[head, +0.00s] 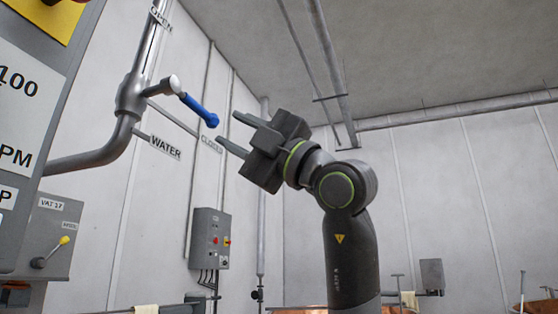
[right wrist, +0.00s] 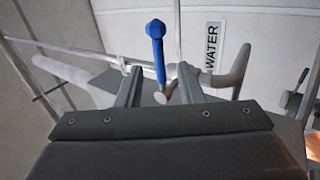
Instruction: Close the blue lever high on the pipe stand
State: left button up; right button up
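The blue lever (head: 200,110) sits on a valve (head: 130,95) on the grey pipe stand. Its grip points right and slightly down in the head view, ending above the CLOSED sign (head: 211,145). The OPEN sign (head: 161,18) is higher up by the pipe. My right gripper (head: 227,128) is open and empty, its two fingers pointing left with their tips just right of the lever's end. In the right wrist view the blue lever (right wrist: 157,50) shows between the two fingers (right wrist: 159,72), its tip at the top; I cannot tell any contact. My left gripper is not in view.
The WATER sign (head: 166,147) hangs below the valve, and it also shows in the right wrist view (right wrist: 212,48). A grey cabinet (head: 30,110) stands close at the left. A control box (head: 210,238) is on the wall below. The space right of the lever is free apart from my arm.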

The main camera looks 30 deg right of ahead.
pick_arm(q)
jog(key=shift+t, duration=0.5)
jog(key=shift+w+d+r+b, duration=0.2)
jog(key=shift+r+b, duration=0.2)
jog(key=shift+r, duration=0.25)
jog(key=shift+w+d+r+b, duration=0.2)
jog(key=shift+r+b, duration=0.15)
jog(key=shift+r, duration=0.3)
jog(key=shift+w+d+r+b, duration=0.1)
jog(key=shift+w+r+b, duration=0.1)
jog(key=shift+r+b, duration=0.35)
pick_arm(e)
jog(key=v, duration=0.8)
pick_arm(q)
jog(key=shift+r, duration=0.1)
pick_arm(e)
jog(key=shift+s+d, duration=0.1)
